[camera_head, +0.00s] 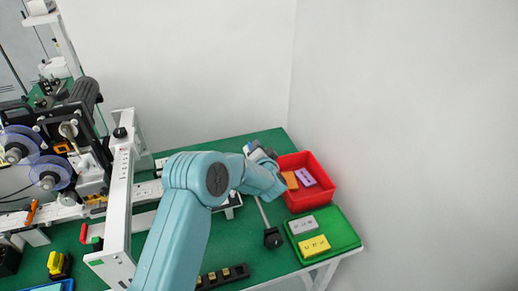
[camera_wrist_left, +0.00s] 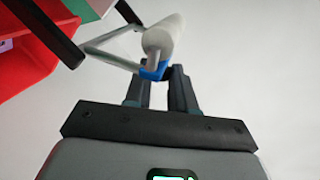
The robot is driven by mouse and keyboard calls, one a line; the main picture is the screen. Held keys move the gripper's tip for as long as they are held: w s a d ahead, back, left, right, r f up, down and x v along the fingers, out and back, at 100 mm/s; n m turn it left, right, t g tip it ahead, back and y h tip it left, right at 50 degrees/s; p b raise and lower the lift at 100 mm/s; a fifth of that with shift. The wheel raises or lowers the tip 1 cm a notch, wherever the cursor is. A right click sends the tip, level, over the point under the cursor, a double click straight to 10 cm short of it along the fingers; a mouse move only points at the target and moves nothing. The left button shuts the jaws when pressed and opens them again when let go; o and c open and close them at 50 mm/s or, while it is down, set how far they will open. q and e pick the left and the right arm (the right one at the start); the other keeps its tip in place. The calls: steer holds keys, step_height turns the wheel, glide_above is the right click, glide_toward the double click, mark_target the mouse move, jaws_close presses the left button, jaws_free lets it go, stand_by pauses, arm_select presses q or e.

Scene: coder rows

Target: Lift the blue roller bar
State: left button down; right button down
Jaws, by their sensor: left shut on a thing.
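The blue roller bar shows in the left wrist view as a small blue piece (camera_wrist_left: 154,71) at the end of a pale roller (camera_wrist_left: 163,38). My left gripper (camera_wrist_left: 160,76) is shut on it, with dark fingers on either side of the blue piece. In the head view my teal left arm reaches from the bottom towards the red bin, and its gripper (camera_head: 262,154) is mostly hidden behind the wrist. My right gripper is in neither view.
A red bin (camera_head: 322,193) with an orange and a purple block stands at the table's right. A green tray (camera_head: 345,238) with a grey and a yellow block is in front of it. A machine with reels (camera_head: 62,150) fills the left. A white wall rises behind.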

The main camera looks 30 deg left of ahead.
arm_select(q)
steer(key=c, duration=0.9)
jaws_free()
steer(key=shift+w, duration=0.1)
steer(key=shift+c, duration=0.2)
steer(key=shift+d, duration=0.1)
steer(key=b+v, duration=0.3)
steer(key=v, duration=1.3)
